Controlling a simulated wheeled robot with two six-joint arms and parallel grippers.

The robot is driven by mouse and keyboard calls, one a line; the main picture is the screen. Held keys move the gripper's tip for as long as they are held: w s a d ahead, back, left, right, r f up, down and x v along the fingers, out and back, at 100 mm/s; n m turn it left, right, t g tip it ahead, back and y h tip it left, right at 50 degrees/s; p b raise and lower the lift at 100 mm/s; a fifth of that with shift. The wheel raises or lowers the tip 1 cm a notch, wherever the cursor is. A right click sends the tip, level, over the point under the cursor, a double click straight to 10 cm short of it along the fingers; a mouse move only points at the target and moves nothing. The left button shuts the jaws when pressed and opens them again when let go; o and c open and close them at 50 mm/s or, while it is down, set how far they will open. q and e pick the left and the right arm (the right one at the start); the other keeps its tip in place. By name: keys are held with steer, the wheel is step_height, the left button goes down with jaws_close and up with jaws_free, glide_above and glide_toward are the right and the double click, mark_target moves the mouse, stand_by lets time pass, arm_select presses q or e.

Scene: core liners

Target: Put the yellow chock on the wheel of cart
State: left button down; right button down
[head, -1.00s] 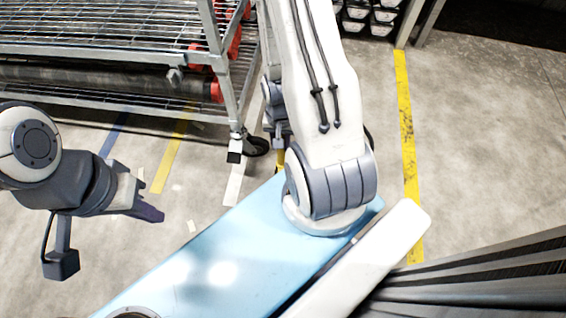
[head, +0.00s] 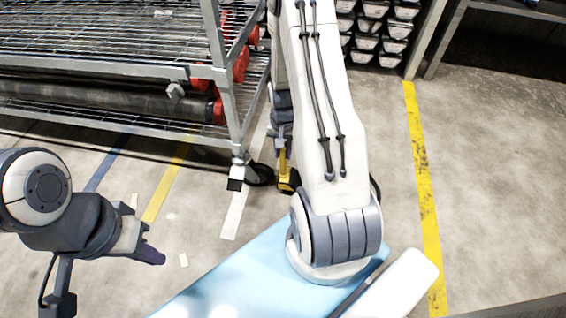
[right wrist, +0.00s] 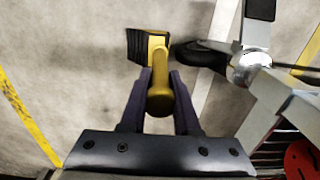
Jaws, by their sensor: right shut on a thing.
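The yellow chock (head: 284,172) has a tall yellow handle and a black wedge part. It hangs upright beside the caster wheel (head: 260,174) at the near right corner of the metal cart (head: 228,115). My right gripper (right wrist: 159,78) is shut on the chock's handle (right wrist: 158,98). In the right wrist view, the black wedge part (right wrist: 138,46) lies left of the dark wheel (right wrist: 200,53), with a small gap or light contact; I cannot tell which. My left gripper (head: 146,245) is low at the left, and its opening is unclear.
The cart carries dark tubes (head: 110,92) with red ends on its wire shelves. A rack with stacked trays (head: 375,28) stands behind. A yellow floor line (head: 422,180) runs on the right. The floor between it and my right arm is clear.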

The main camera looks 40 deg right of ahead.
mark_target(283, 159)
step_height(283, 159, down, 4)
steer(key=b, duration=0.3)
steer(key=shift+f+b, duration=0.1)
steer(key=shift+b, duration=0.2)
steer(key=c, duration=1.1)
jaws_free()
steer(key=o, duration=0.5)
steer(key=shift+c, duration=0.2)
